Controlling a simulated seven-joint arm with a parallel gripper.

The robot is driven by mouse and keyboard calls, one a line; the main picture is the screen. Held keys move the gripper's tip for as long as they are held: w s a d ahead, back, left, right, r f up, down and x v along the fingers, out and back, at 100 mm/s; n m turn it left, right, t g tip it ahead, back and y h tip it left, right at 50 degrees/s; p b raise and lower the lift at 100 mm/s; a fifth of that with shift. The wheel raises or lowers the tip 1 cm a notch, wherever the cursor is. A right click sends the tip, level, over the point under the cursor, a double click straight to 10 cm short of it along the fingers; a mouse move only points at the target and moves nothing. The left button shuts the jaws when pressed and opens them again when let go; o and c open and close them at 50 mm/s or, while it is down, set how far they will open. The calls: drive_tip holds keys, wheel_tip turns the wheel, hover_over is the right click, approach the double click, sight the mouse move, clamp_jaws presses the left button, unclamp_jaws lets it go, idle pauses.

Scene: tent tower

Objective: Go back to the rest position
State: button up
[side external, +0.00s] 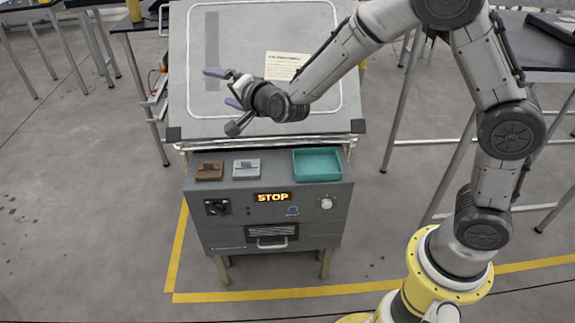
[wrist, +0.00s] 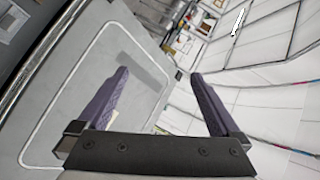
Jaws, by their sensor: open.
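My gripper (side external: 221,87) has purple fingers and is raised in front of the tilted grey board, left of the board's middle in the side view. In the wrist view my gripper (wrist: 165,95) shows its two purple fingers wide apart with nothing between them. It is open and empty. My arm bends up and over from the yellow base at the right.
A grey cabinet (side external: 272,222) with a lit STOP sign (side external: 272,197) stands below the board (side external: 240,122). On its top are a brown block (side external: 209,171), a light grey block (side external: 246,168) and a teal tray (side external: 317,165). A paper sheet (side external: 286,66) lies on the board.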

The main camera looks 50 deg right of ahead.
drive_tip(key=s+d+r+n+y, duration=0.1)
drive_tip(key=s+d+r+n, duration=0.2)
drive_tip(key=s+r, duration=0.65)
drive_tip(key=s+d+r+n+g+y, duration=0.15)
drive_tip(key=s+r+n, duration=0.3)
drive_tip(key=s, duration=0.55)
drive_tip(key=s+d+f+n+g, duration=0.1)
drive_tip(key=s+f+n+g, duration=0.2)
drive_tip(key=s+f, duration=0.3)
drive_tip(key=s+d+f+n+g, duration=0.1)
drive_tip(key=s+f+n+g, duration=0.3)
drive_tip(key=s, duration=1)
wheel_tip(320, 180, down, 3)
drive_tip(key=shift+s+d+r+g+h, duration=0.15)
drive_tip(key=shift+d+g+h, duration=0.15)
drive_tip(key=shift+g+h, duration=0.25)
drive_tip(key=shift+n, duration=0.25)
drive_tip(key=shift+c, duration=0.3)
